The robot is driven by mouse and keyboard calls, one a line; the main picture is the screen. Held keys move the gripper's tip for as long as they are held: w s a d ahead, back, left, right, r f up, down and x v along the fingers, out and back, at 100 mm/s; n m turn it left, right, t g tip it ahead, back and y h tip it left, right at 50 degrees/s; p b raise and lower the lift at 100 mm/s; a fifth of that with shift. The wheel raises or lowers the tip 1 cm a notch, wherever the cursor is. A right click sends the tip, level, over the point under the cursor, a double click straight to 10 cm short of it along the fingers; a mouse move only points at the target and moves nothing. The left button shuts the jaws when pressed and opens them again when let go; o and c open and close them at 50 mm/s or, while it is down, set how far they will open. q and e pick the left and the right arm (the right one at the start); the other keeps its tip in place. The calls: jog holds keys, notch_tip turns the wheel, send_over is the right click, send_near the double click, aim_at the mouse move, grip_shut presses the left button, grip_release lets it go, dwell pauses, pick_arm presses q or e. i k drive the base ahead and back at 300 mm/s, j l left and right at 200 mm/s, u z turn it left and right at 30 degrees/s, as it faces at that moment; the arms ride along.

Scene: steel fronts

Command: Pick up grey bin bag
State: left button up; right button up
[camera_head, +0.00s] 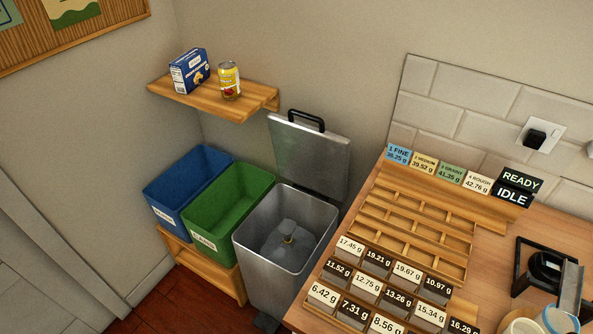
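A grey bin bag (279,247) sits inside the open steel bin (270,270). The bin's walls hide the lower part of the bag. The bin's lid (312,157) stands raised at the back, with a black handle on its top edge. Neither of my grippers is in view.
A blue bin (187,187) and a green bin (228,212) stand on a low wooden stand left of the steel bin. A wooden shelf (200,100) with a box and a can hangs above. A wooden counter (530,225) with trays and labelled cards is close on the right.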

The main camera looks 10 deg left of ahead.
aim_at(289, 246)
jog(key=j+z, duration=0.1)
jog(key=z, duration=0.25)
jog(key=j+z, duration=0.15)
jog(key=z, duration=0.2)
jog(key=j+z, duration=0.45)
jog(key=j, duration=0.25)
jog(key=k+j, duration=0.1)
jog(key=j, duration=0.3)
jog(key=k+j+z, duration=0.1)
jog(key=j, duration=0.25)
jog(key=k+j, duration=0.1)
jog(key=j, duration=0.3)
jog(key=k+j+z, duration=0.1)
jog(key=j, duration=0.25)
jog(key=k+j, duration=0.15)
jog(key=j, duration=0.25)
jog(key=z, duration=0.05)
